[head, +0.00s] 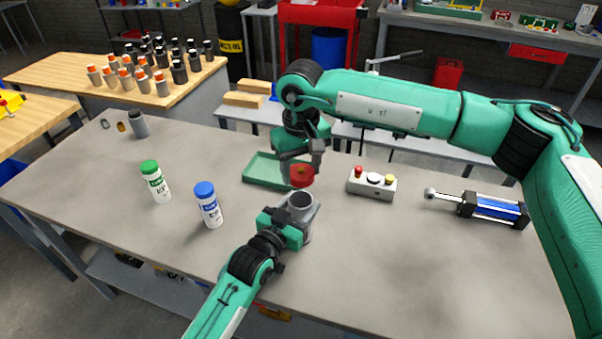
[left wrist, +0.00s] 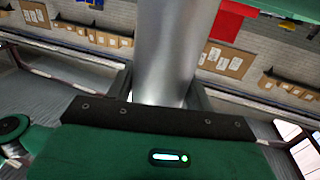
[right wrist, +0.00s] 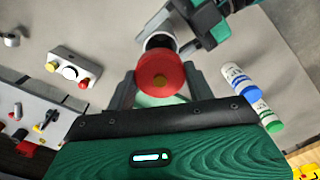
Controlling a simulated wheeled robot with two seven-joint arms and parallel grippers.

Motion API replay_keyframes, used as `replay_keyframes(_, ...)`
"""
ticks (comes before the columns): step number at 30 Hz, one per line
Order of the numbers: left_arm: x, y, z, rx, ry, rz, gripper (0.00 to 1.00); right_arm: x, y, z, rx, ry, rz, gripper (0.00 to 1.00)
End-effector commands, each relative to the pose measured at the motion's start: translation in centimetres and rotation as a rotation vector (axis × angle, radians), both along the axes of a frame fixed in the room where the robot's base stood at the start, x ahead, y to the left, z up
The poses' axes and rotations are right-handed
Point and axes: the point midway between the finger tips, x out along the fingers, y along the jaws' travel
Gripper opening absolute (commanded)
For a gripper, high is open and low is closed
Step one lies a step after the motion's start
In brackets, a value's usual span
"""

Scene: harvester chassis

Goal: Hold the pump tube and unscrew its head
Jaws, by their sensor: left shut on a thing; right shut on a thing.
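The pump tube (head: 301,207) is a grey metal cylinder, upright, with its open top showing. My left gripper (head: 306,222) is shut around it from the near left; the tube also fills the middle of the left wrist view (left wrist: 172,55). The pump head (head: 302,174) is a red round cap with a brass-coloured centre. My right gripper (head: 300,160) is shut on it from above, and the head is above the tube and apart from it. In the right wrist view the red head (right wrist: 160,72) sits between the fingers, with part of the tube's opening behind it.
A green tray (head: 258,172) lies behind the tube. A button box (head: 372,184) and a blue cylinder actuator (head: 495,208) stand to the right. A green-capped bottle (head: 156,184) and a blue-capped bottle (head: 209,208) stand to the left. The near right table is clear.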

Motion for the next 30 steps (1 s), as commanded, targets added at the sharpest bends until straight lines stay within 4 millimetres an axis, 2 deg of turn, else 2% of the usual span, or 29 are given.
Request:
replay_keyframes(2,0.0,0.0,0.0,0.001,0.001,0.000,0.00,0.0,0.0,0.0,0.000,0.000,0.000,0.26)
replay_keyframes(3,0.0,0.0,0.0,0.001,0.001,0.000,0.59,0.0,0.0,0.0,0.000,0.000,0.000,0.26)
replay_keyframes(6,0.0,0.0,0.0,0.001,0.001,0.000,0.79,0.0,0.0,0.0,0.000,0.000,0.000,0.26)
replay_keyframes(15,-0.1,0.1,0.0,0.000,0.000,0.000,0.79,0.0,0.0,-0.1,0.000,0.000,0.000,0.26)
replay_keyframes(19,-0.9,0.6,-0.1,0.001,0.001,0.000,0.79,0.0,0.0,-0.3,0.001,0.000,0.000,0.26)
replay_keyframes(30,-7.2,4.4,-0.3,0.002,0.001,0.000,0.79,0.0,0.0,-1.6,0.000,0.000,0.000,0.26)
